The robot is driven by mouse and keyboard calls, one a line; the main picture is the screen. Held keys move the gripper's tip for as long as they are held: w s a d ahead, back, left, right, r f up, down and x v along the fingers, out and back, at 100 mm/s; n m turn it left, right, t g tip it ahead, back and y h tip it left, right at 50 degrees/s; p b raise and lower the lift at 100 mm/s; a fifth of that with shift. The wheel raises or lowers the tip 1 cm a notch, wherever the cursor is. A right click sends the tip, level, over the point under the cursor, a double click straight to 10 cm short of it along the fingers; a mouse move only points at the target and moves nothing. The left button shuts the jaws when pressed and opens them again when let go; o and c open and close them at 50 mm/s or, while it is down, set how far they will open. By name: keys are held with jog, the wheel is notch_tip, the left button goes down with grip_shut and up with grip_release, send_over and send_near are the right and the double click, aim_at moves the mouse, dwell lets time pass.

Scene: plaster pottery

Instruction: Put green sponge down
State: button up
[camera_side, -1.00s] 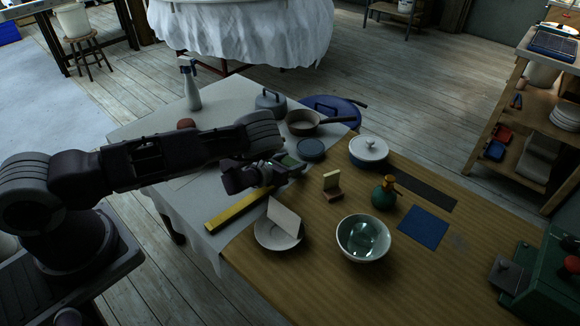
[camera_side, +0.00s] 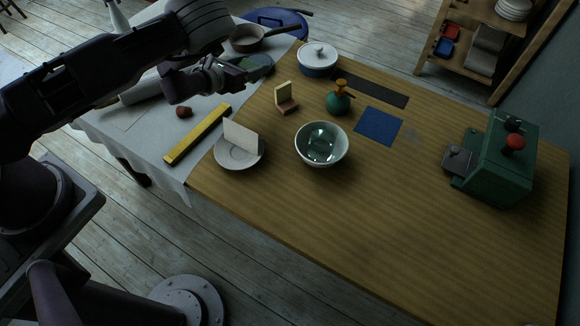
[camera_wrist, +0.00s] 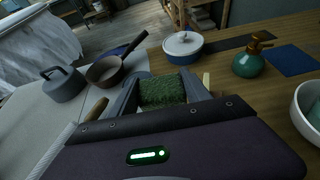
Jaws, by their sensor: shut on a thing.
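The green sponge (camera_wrist: 162,90) is between the fingers of my gripper in the wrist view, with its rough green face showing. My gripper (camera_side: 238,70) is shut on the sponge and holds it above the seam between the white cloth and the wooden table. In the side view the sponge (camera_side: 246,64) shows only as a small green patch at the fingertips. A dark blue round lid or dish lies just behind it, partly hidden.
Near the gripper stand a pan (camera_side: 258,38), a white-lidded pot (camera_side: 318,58), a small sponge stand (camera_side: 286,98), a green spray bottle (camera_side: 338,100), a bowl (camera_side: 321,145) and a saucer with a white card (camera_side: 240,154). A yellow bar (camera_side: 198,134) lies on the cloth. The table's front right is clear.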

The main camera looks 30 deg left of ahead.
jog(key=s+d+m+g+h, duration=0.1)
jog(key=s+d+m+h, duration=0.15)
jog(key=s+d, duration=0.45)
jog(key=s+d+m+h, duration=0.2)
jog(key=s+d+h, duration=0.15)
jog(key=d, duration=0.75)
jog(key=m+g+h, duration=0.3)
jog(key=m, duration=0.1)
send_over(297, 209)
notch_tip(297, 209, down, 9)
jog(key=shift+f, duration=0.1)
jog(key=shift+f, duration=0.15)
jog(key=o, duration=1.3)
